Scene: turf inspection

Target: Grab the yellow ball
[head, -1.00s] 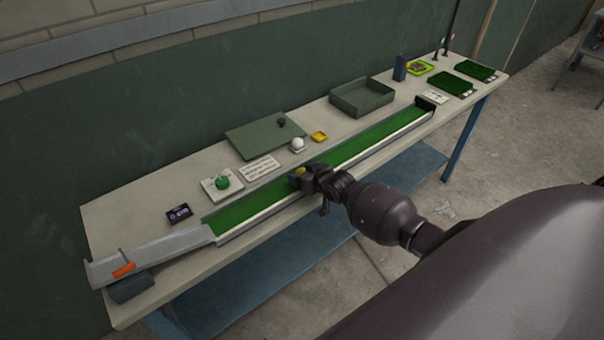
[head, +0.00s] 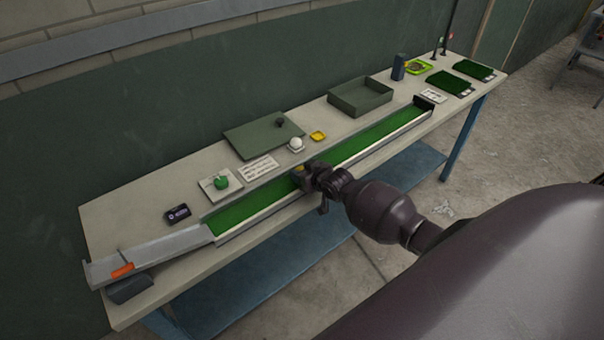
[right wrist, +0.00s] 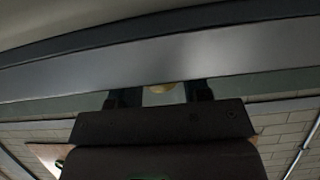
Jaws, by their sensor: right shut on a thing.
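My left gripper is not in view.
The long turf channel (head: 378,137) runs along the table (head: 108,212), with a grey ramp (head: 165,246) at its left end.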

